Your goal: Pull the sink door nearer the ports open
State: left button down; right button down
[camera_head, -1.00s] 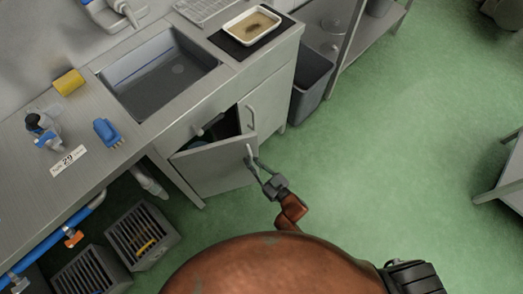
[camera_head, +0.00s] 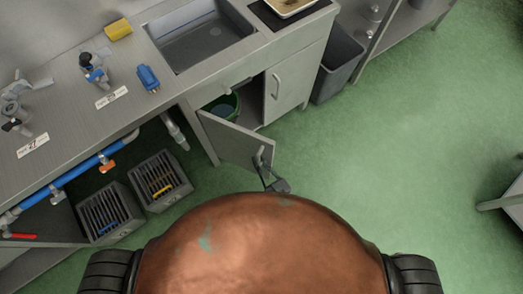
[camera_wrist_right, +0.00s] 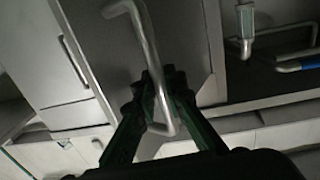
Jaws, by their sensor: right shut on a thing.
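The sink cabinet has two grey doors. The left door (camera_head: 236,138), on the side of the numbered valve fittings, stands swung well out from the cabinet front. Its bar handle (camera_head: 259,156) is on its free edge, and the handle also shows large in the right wrist view (camera_wrist_right: 150,55). My right gripper (camera_head: 268,174) is shut on this handle, with its fingers either side of the bar in the right wrist view (camera_wrist_right: 160,100). The other door (camera_head: 288,85) is closed. My left gripper is in neither current view.
A green bucket (camera_head: 235,101) stands inside the opened cabinet. Two slotted grey crates, one of them here (camera_head: 160,180), sit under the counter to the left, below a blue pipe (camera_head: 75,175). A grey bin (camera_head: 338,65) stands right of the cabinet. Green floor is clear to the right.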

jog(key=shift+s+a+f, duration=0.1)
jog(key=shift+s, duration=0.1)
jog(key=c, duration=2)
grip_release()
jog(key=shift+w, duration=0.1)
